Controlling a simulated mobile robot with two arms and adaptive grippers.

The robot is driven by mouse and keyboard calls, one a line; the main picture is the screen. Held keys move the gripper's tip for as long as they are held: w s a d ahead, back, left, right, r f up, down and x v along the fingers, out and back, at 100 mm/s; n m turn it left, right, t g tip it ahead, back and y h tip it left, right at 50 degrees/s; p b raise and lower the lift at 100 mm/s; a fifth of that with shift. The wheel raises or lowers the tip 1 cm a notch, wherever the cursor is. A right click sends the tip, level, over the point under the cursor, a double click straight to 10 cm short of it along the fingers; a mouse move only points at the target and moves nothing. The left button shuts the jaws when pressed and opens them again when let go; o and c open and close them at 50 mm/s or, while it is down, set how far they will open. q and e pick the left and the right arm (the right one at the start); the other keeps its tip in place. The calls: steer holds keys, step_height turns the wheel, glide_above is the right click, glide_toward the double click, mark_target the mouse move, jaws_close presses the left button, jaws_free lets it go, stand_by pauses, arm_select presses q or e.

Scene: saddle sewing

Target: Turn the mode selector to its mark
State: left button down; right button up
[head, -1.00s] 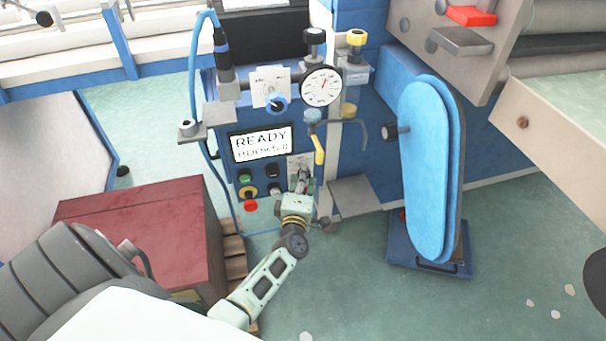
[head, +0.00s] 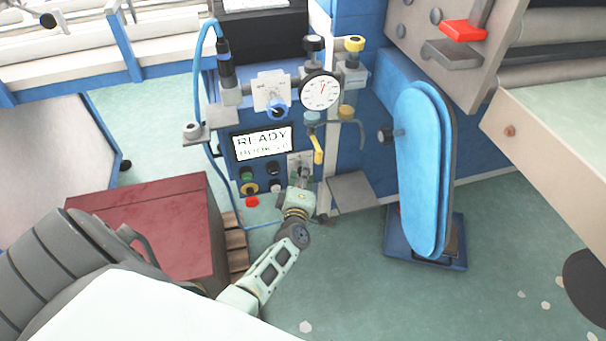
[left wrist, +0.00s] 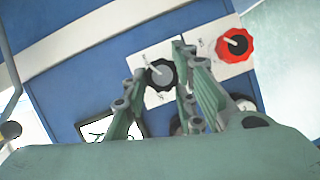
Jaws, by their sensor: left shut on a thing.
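The mode selector is a black round knob (left wrist: 160,75) with a pale pointer line on a white marked plate, in the left wrist view. Its plate (head: 294,163) shows in the head view, low on the blue control panel (head: 228,130). My left gripper (head: 303,178) reaches the plate from below and hides the knob there. In the left wrist view its two fingers (left wrist: 160,68) stand on either side of the knob, closed on it. The pointer leans to the upper left in that view; the plate's lettering is too small to read. My right gripper is not in view.
A red knob (left wrist: 235,44) on its own white plate is close by. A lit READY screen (head: 262,142), buttons, a yellow-handled lever (head: 318,150) and a gauge (head: 320,91) crowd the panel. A dark red box (head: 150,225) stands left and a blue padded board (head: 422,170) right.

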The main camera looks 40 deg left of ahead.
arm_select(q)
steer(key=shift+w+a+r, duration=0.2)
steer(key=shift+w+r, duration=0.05)
steer(key=shift+r, duration=0.3)
steer(key=c, duration=1.6)
jaws_free()
steer(key=shift+c, duration=0.2)
steer(key=shift+o, duration=0.3)
steer(key=shift+f, duration=0.1)
steer(key=shift+s+d+f, duration=0.1)
steer(key=shift+s+f, duration=0.05)
steer(key=shift+f, duration=0.05)
steer(key=v, duration=1.2)
